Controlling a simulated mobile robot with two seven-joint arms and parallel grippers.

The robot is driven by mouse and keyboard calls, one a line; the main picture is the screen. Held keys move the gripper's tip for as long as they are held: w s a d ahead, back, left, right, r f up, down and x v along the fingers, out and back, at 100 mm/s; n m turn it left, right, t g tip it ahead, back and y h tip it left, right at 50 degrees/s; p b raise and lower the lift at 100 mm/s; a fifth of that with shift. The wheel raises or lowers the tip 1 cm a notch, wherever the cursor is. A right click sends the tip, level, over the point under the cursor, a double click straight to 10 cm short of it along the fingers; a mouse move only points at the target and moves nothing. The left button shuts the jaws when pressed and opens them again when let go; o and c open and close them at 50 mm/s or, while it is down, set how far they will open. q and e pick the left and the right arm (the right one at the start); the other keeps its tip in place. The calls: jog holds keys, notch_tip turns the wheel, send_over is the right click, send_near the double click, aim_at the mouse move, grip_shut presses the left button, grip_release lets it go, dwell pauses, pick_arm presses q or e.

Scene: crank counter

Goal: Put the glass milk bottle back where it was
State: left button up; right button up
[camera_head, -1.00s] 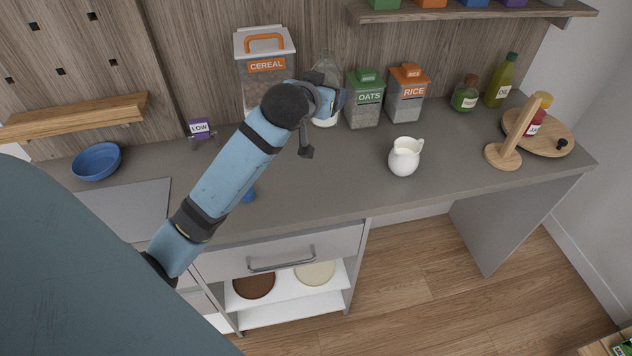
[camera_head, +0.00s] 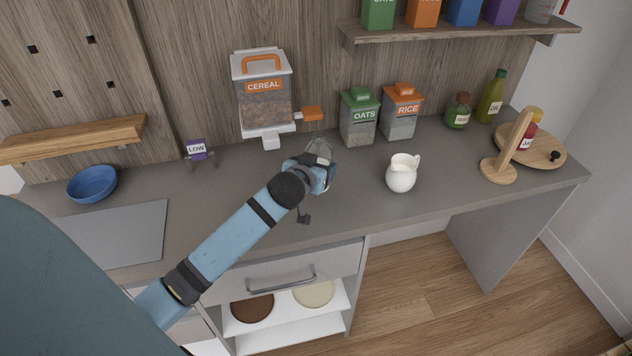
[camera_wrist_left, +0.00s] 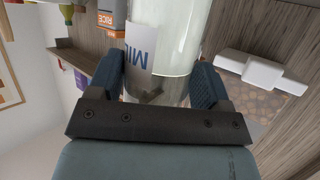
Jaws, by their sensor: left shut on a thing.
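The glass milk bottle (camera_wrist_left: 175,45) fills the middle of the left wrist view, with a white label reading "MIL" in part and pale milk inside. My left gripper (camera_wrist_left: 160,85) is shut on it, one dark blue finger on each side. In the head view the bottle (camera_head: 318,150) is mostly hidden behind my left gripper (camera_head: 322,172); only its clear top shows, above the counter in front of the cereal dispenser. I cannot tell whether its base touches the counter. My right gripper is not in view.
The cereal dispenser (camera_head: 264,95), oats box (camera_head: 359,118) and rice box (camera_head: 401,112) stand along the wall. A white milk jug (camera_head: 402,174) is right of my gripper. A blue bowl (camera_head: 92,184) sits left. The counter's front middle is mostly clear.

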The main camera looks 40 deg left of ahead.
pick_arm(q)
jog(key=shift+f, duration=2.45)
jog(key=shift+f, duration=0.1)
jog(key=o, duration=1.4)
jog(key=shift+c, duration=0.2)
jog(key=v, duration=1.2)
jog(key=s+d+f+m+g+h, duration=0.1)
jog(key=s+d+f+m+h, duration=0.1)
jog(key=s+d+f, duration=0.5)
jog(key=s+d+f+m+g+h, duration=0.1)
jog(key=s+d+f+m+h, duration=0.2)
jog(key=s+d+f, duration=0.5)
notch_tip(320, 180, down, 5)
jog(key=shift+r+m+h+b, duration=0.1)
jog(key=shift+m+h+b, duration=0.2)
jog(key=shift+h, duration=0.3)
